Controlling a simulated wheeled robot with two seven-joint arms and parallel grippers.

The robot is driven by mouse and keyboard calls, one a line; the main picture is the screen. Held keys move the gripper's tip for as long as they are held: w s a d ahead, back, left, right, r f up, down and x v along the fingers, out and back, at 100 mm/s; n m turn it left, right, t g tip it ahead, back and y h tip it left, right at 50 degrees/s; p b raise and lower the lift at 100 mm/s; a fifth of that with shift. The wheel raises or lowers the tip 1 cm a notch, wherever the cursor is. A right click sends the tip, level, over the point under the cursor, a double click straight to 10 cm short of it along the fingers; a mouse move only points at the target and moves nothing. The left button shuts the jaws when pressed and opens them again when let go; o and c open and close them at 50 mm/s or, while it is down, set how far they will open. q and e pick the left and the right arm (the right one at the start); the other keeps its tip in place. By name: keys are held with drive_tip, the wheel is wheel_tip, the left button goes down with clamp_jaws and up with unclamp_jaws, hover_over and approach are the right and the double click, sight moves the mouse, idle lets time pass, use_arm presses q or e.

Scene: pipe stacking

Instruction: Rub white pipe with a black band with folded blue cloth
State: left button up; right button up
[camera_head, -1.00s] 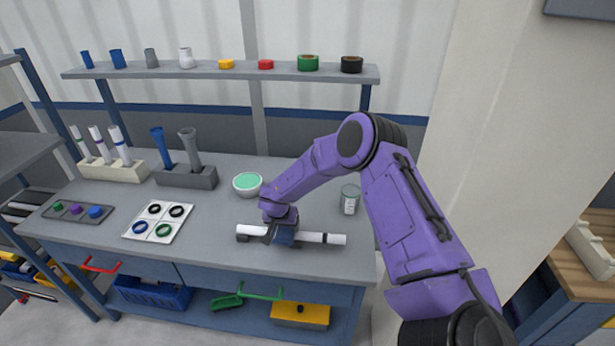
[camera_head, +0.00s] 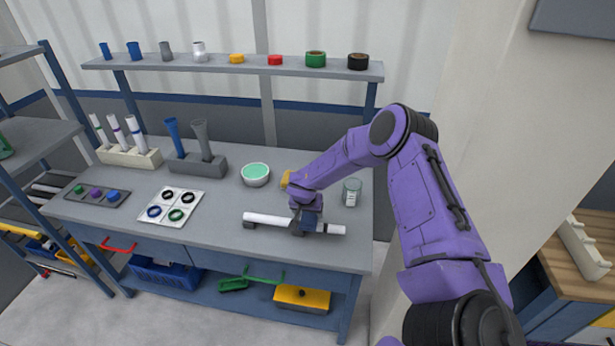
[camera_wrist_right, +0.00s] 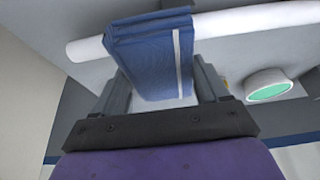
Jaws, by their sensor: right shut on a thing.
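A white pipe (camera_head: 270,219) with a black band (camera_head: 324,228) near its right end lies across the front of the grey workbench, on low dark supports. My right gripper (camera_head: 304,228) is shut on the folded blue cloth (camera_head: 311,219) at the pipe, left of the band. In the right wrist view, the cloth (camera_wrist_right: 150,55) is a thick folded pad with a pale stripe, held between the fingers (camera_wrist_right: 160,90). It lies over the white pipe (camera_wrist_right: 250,18) and seems to touch it. The band cannot be seen there. My left gripper is not in view.
A bowl with green contents (camera_head: 256,174) stands behind the pipe, a labelled can (camera_head: 352,192) behind its right end. A yellow item (camera_head: 285,180) is partly hidden by my arm. A white tray of rings (camera_head: 170,206) and pipe racks (camera_head: 130,157) are at left.

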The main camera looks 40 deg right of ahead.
drive_tip(key=shift+w+a+r, duration=0.1)
drive_tip(key=shift+w+r, duration=0.05)
drive_tip(key=shift+r, duration=2.55)
